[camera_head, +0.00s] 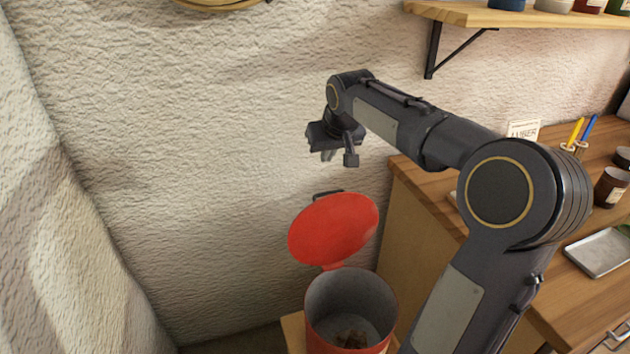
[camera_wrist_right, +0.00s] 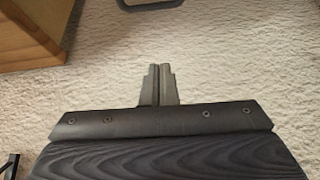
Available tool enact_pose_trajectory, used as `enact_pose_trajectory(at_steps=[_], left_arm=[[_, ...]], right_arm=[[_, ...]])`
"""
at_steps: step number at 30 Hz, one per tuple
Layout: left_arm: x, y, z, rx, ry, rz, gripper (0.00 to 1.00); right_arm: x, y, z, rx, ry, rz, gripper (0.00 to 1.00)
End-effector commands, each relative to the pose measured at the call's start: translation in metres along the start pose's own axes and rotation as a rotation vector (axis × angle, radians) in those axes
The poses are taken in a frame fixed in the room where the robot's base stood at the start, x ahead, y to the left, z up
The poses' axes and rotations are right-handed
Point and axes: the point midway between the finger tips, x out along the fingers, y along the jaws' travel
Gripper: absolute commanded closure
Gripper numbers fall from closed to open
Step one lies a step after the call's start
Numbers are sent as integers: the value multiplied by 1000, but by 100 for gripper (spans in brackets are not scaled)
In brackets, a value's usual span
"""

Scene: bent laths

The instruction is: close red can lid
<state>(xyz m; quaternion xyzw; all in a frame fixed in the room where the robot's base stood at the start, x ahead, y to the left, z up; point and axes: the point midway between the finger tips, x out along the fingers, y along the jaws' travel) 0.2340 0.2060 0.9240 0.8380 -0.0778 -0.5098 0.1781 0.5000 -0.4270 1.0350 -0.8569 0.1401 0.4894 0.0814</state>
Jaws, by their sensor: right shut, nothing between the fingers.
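The red can (camera_head: 350,312) stands low in the middle of the head view, with some brown matter at its bottom. Its red lid (camera_head: 334,228) is open and tilted up at the can's back, towards the wall. My right gripper (camera_head: 340,158) is above the lid, apart from it, near the wall. Its fingers are shut and empty; they also show in the right wrist view (camera_wrist_right: 158,88). My left gripper is in neither view.
A wooden counter (camera_head: 440,195) stands to the right of the can, holding a metal tray (camera_head: 603,252), a brown jar (camera_head: 611,187) and pencils. A wooden shelf (camera_head: 520,17) is on the wall above. The rough wall (camera_head: 200,150) to the left is bare.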

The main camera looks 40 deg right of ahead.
Motion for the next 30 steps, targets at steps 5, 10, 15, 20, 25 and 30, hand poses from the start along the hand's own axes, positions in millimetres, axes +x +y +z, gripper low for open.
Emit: enact_pose_trajectory(at_steps=[5, 10, 15, 20, 25, 30], left_arm=[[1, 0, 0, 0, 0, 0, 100], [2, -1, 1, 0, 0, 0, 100], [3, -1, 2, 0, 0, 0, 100], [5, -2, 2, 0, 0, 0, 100], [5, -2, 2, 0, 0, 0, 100], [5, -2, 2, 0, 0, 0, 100]], right_arm=[[24, 0, 1, 0, -5, 0, 100], [60, 0, 1, 0, -6, -1, 100], [96, 0, 1, 0, -5, -1, 100], [88, 0, 22, 1, 2, -1, 100], [84, 0, 35, -1, 1, -1, 100], [83, 0, 38, 0, 1, -1, 100]])
